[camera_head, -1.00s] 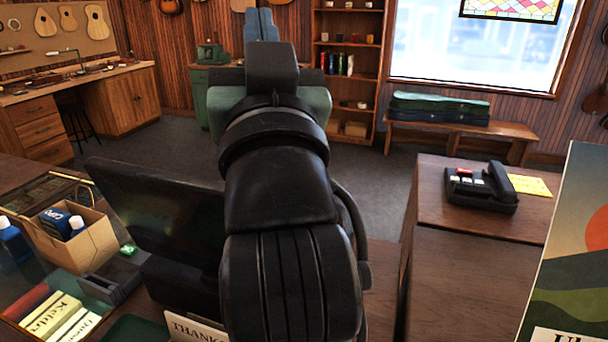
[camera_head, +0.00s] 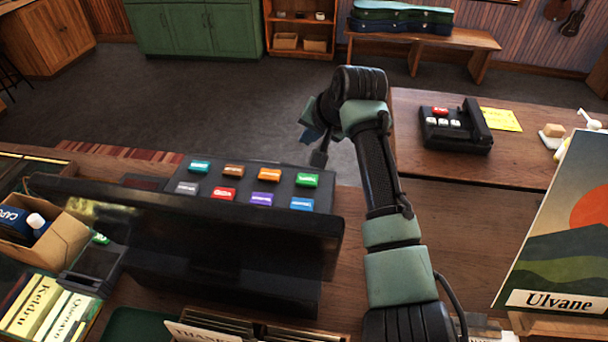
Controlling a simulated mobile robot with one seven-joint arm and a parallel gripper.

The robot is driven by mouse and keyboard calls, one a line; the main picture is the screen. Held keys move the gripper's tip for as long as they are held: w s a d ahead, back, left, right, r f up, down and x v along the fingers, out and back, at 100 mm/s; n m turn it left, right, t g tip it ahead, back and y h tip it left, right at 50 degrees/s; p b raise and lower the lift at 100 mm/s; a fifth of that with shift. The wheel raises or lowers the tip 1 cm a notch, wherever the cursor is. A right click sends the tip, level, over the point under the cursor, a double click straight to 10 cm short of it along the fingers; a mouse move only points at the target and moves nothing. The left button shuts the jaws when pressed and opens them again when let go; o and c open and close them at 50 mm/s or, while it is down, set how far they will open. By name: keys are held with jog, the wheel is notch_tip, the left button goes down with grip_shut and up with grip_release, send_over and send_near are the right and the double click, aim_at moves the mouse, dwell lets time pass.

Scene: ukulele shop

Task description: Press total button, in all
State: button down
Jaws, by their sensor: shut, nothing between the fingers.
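The button panel (camera_head: 247,186) of the till lies behind the dark screen (camera_head: 190,225). It carries two rows of coloured keys. The far row has teal (camera_head: 199,167), brown (camera_head: 234,171), orange (camera_head: 269,174) and green (camera_head: 307,180) keys. The near row has grey (camera_head: 187,188), red (camera_head: 223,194), purple (camera_head: 265,200) and blue (camera_head: 302,204) keys. Their labels are too small to read surely, so I cannot tell which says total. My gripper (camera_head: 318,158) is shut and empty, pointing down just beyond the green key. My wrist partly hides it; contact cannot be told.
A black card terminal or phone (camera_head: 455,130) with a red key stands on the right counter (camera_head: 440,172) beside a yellow note (camera_head: 501,119). A poster (camera_head: 565,220) stands at right. A cardboard box (camera_head: 50,245) and books (camera_head: 45,305) are at left.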

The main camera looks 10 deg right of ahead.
jog(key=shift+s, duration=0.1)
jog(key=b, duration=0.7)
send_over(302, 174)
jog(key=s, duration=0.2)
jog(key=f, duration=0.7)
jog(key=shift+s+d, duration=0.2)
jog(key=shift+d, duration=0.2)
jog(key=shift+a+f, duration=0.15)
jog(key=shift+f, duration=0.2)
jog(key=shift+d+f, duration=0.2)
jog(key=shift+f, duration=0.3)
jog(key=shift+f, duration=0.15)
jog(key=shift+a+f, duration=0.1)
jog(key=shift+f, duration=0.2)
